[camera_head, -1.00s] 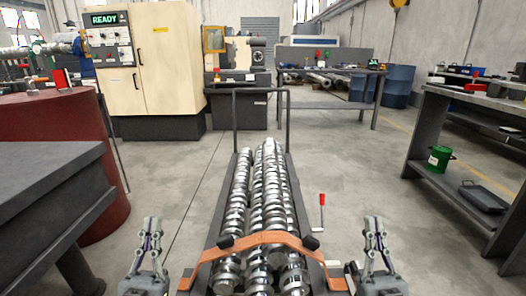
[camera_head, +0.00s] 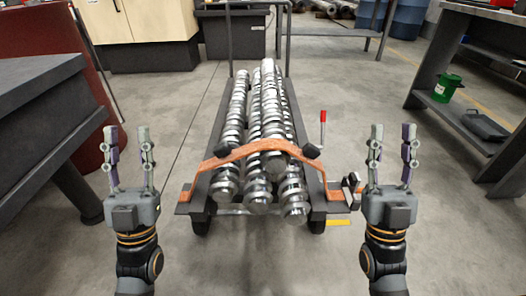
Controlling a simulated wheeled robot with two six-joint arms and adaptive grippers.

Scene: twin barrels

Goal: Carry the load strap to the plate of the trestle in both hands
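The load strap (camera_head: 265,146) is an orange band arched over a stack of shiny shafts (camera_head: 262,115) on a low dark cart (camera_head: 222,115). It has two black pads on its shoulders, and its flat ends come down at the cart's left and right sides. My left gripper (camera_head: 127,134) is open and empty, left of the strap and apart from it. My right gripper (camera_head: 392,134) is open and empty, right of the strap, also apart from it. I cannot pick out the trestle or its plate for certain.
A dark grey bench (camera_head: 40,110) and a red barrel (camera_head: 35,35) stand at the left. A dark shelf bench (camera_head: 437,62) with a green bucket (camera_head: 446,88) stands at the right. A red-handled lever (camera_head: 322,117) rises by the cart's right side. Bare floor lies on both sides of the cart.

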